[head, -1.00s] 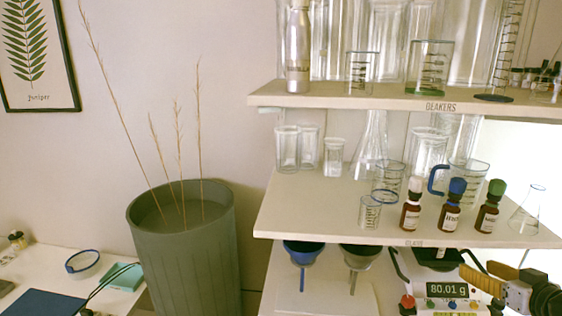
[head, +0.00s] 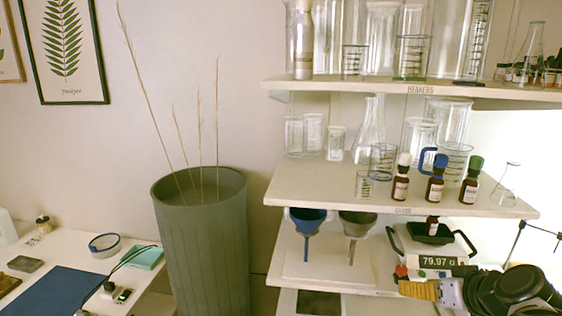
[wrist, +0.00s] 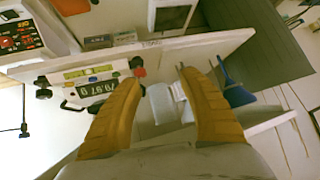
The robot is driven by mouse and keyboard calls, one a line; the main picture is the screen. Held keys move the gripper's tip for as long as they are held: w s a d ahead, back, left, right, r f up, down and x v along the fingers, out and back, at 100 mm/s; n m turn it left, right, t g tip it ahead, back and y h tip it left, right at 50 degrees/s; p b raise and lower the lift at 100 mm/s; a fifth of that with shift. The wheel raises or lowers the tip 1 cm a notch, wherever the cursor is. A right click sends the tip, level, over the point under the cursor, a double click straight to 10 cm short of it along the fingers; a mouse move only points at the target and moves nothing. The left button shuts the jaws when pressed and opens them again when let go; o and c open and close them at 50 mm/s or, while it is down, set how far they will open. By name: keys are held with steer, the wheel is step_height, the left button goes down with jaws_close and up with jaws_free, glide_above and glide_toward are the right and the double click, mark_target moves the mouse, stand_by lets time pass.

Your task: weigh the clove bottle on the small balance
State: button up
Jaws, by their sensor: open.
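The small balance (head: 435,262) stands on the lower shelf, and its display reads 79.97 g. A small brown bottle (head: 432,226) with a pale label stands on its dark pan, its top partly hidden by the shelf above; I cannot read its name. In the wrist view the balance (wrist: 97,90) appears upside down, left of my fingers. My gripper (wrist: 161,78) is open and empty, its two yellow fingers apart. In the head view my gripper (head: 420,290) is low in front of the balance, apart from the bottle.
Three brown bottles with white (head: 401,180), blue (head: 436,180) and green (head: 471,182) caps stand on the glass shelf (head: 330,190) above, among clear glassware. Blue (head: 308,216) and grey (head: 357,220) funnels hang left of the balance. A tall green bin (head: 205,240) stands further left.

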steer(key=s+a+f+g+b, duration=0.1)
steer(key=s+a+f+b, duration=0.1)
steer(key=s+a, duration=0.3)
steer(key=s+a+f+g+h+b, duration=0.1)
steer(key=s+a, duration=0.4)
steer(key=a, duration=0.6)
step_height(320, 180, down, 2)
steer(key=shift+s+f+g+b, duration=0.25)
steer(key=shift+g+b, duration=0.15)
steer(key=shift+b, duration=0.3)
steer(key=shift+o, duration=0.2)
steer(key=shift+w+a, duration=0.1)
stand_by(0.9)
